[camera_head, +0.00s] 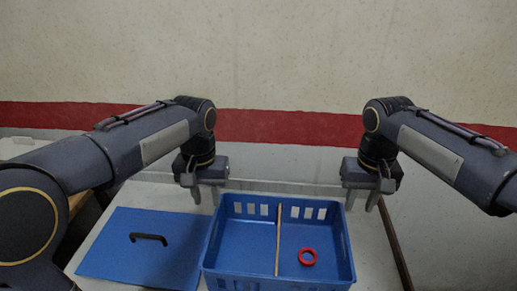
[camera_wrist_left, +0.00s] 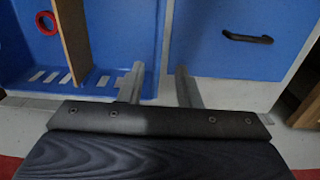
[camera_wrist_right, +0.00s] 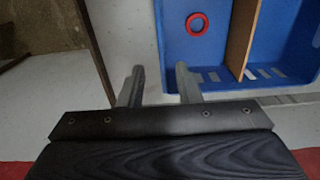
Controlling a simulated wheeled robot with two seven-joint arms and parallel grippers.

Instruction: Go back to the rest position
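My left gripper (camera_head: 206,198) is open and empty, with its fingers pointing down above the table by the far left corner of the blue crate. In the left wrist view its two fingers (camera_wrist_left: 158,88) stand apart with nothing between them. My right gripper (camera_head: 363,202) is open and empty, with its fingers pointing down by the crate's far right corner.
The blue crate (camera_head: 347,246) has a thin wooden divider (camera_head: 278,240). A red ring (camera_head: 307,257) lies in its right compartment. A flat blue panel (camera_head: 120,265) with a black handle (camera_head: 148,238) lies left of the crate on the pale table (camera_head: 375,262). A wall stands behind.

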